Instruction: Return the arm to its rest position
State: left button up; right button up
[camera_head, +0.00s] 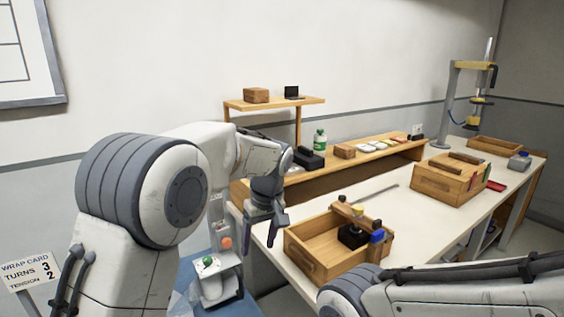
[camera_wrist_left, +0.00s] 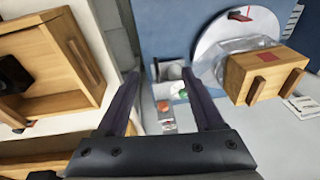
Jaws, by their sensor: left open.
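My left arm comes in from the left in the head view and reaches toward the bench. Its gripper (camera_head: 264,228) points down, left of the open wooden box on the bench. In the left wrist view the two dark fingers of the gripper (camera_wrist_left: 163,95) stand wide apart with nothing between them. A small stand with a green and an orange knob lies beyond the fingers, well below. Part of my right arm shows at the lower right of the head view, but its gripper is out of view.
A wooden box (camera_head: 300,262) with a black and a blue item sits on the bench near edge. Another wooden box (camera_head: 428,184) stands farther right. In the left wrist view a wooden block-like box (camera_wrist_left: 245,83) rests by a white round plate (camera_wrist_left: 208,40). A wrap card (camera_head: 30,271) stands far left.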

pick_arm(q)
jog(key=s+d+r+m+h+p, duration=0.1)
jog(key=s+d+r+m, duration=0.15)
jog(key=s, duration=0.55)
jog(key=s+d+r+m+h+p, duration=0.15)
jog(key=s+m, duration=0.25)
jog(key=s, duration=0.4)
jog(key=s+a+f+m, duration=0.1)
jog(key=s+m, duration=0.2)
jog(key=s, duration=0.5)
jog(key=s+a+f+m+g+p, duration=0.1)
jog(key=s+m, duration=0.3)
jog(key=s, duration=0.4)
jog(key=shift+f, duration=0.75)
